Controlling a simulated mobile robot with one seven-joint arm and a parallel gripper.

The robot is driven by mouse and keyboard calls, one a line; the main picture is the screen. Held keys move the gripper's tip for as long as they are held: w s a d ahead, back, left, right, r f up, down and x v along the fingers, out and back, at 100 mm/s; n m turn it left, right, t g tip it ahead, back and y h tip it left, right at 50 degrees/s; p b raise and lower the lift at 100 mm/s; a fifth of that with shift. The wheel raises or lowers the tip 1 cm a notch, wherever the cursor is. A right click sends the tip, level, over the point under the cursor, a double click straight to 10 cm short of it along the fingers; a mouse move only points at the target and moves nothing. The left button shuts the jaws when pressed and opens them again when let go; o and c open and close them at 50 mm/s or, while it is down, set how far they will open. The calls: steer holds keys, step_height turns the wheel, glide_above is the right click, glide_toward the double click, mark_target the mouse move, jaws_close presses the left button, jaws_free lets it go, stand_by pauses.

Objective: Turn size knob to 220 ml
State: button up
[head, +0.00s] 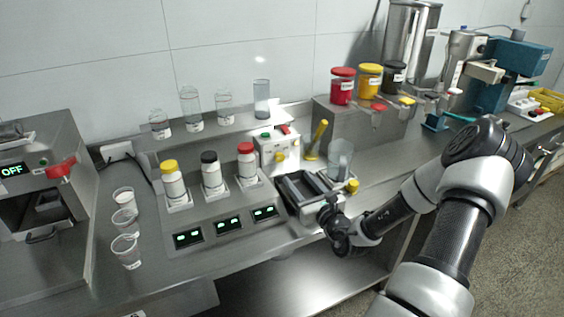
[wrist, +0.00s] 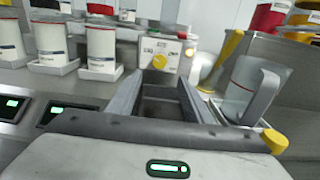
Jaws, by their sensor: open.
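The size knob is a yellow knob (wrist: 160,61) on the front of a small white control box (head: 270,149). It also shows in the head view (head: 280,157). Blurred number labels stand around it. I cannot tell which number it points at.
Several capped bottles stand on white pads to the left, behind lit displays (head: 228,223). Glass cups stand at far left. A yellow handle (head: 317,140) rises behind the tray.

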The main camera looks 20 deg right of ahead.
mark_target(280, 159)
steer(key=w+b, duration=0.1)
steer(key=w, duration=1.1)
steer(key=shift+w+a, duration=0.2)
steer(key=c, duration=1.1)
